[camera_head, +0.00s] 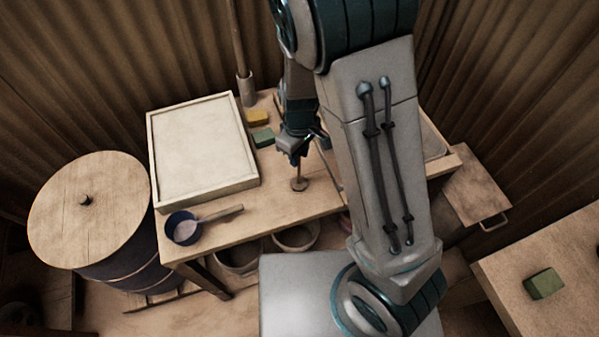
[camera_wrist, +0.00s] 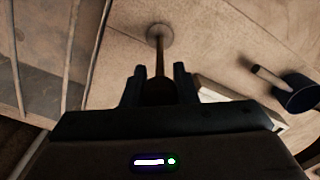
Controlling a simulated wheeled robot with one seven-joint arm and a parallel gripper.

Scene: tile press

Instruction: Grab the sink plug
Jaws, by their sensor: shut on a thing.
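The sink plug (camera_head: 299,184) is a small brownish disc with a thin upright stem. It is at the worktop, below my gripper (camera_head: 295,158), near the middle of the table. In the wrist view the plug's pale disc (camera_wrist: 159,35) lies beyond the fingertips, and its dark stem runs back between them. My gripper (camera_wrist: 159,78) is shut on the stem. I cannot tell whether the disc touches the worktop or hangs just above it.
A pale framed tray (camera_head: 203,150) stands left on the table (camera_head: 265,205), with a blue dipper (camera_head: 183,228) in front. Yellow (camera_head: 257,117) and green (camera_head: 263,137) blocks lie behind. A lidded barrel (camera_head: 90,210) is far left. A basin (camera_head: 433,140) is partly hidden behind my arm.

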